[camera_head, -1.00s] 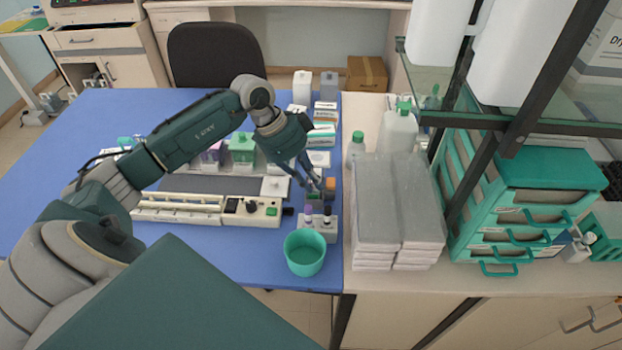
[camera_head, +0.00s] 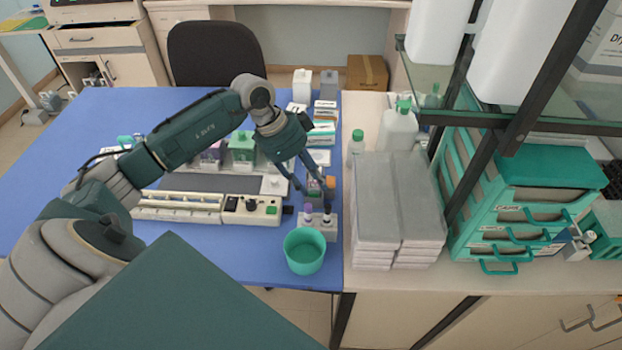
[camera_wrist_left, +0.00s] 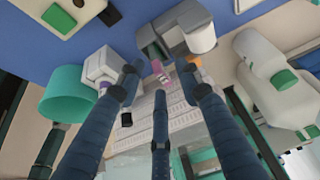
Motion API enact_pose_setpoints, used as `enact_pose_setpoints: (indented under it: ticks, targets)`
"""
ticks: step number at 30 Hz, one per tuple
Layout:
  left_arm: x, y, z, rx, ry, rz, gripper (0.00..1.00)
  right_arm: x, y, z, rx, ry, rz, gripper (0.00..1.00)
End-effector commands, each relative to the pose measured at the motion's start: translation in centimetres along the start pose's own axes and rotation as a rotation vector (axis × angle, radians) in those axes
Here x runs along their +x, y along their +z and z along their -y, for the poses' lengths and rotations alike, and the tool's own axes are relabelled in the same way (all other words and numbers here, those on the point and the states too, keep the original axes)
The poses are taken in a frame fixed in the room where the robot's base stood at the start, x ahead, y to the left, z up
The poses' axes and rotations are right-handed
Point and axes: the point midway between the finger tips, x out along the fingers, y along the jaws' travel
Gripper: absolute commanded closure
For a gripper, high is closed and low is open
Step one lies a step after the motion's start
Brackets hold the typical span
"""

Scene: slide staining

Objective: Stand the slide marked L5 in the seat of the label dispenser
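My left gripper (camera_head: 314,196) is over the right part of the blue table, pointing down. Its fingers stand apart in the left wrist view (camera_wrist_left: 160,82). A grey device with a white roll, apparently the label dispenser (camera_wrist_left: 173,38), lies just beyond the fingertips. In the head view the fingers partly hide the dispenser area. My right gripper is not in view.
A teal cup (camera_head: 304,252) and a white rack with capped vials (camera_head: 318,230) stand close in front of the gripper. A white control unit (camera_head: 243,209) is to the left. Stacked grey-white boxes (camera_head: 376,205) and a green-capped bottle (camera_head: 398,128) stand to the right.

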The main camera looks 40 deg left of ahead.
Motion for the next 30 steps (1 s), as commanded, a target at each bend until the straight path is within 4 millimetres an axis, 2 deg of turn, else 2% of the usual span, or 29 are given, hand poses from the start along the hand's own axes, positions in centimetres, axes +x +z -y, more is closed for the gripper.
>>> enact_pose_setpoints:
  ticks: [4,7,21,25,30]
  targets:
    - [-0.1,0.0,0.0,0.000,0.000,0.001,0.65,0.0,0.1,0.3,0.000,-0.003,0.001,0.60]
    - [-0.9,0.0,0.1,0.000,-0.002,0.001,0.65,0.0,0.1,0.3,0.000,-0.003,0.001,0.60]
    - [-10.1,0.0,0.1,0.000,-0.004,0.001,0.65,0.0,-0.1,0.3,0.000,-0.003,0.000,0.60]
    - [-11.4,0.0,0.0,0.000,-0.001,0.001,0.65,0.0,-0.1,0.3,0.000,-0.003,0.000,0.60]
    - [-12.0,0.0,0.0,0.000,0.000,0.000,0.65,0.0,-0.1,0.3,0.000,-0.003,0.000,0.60]
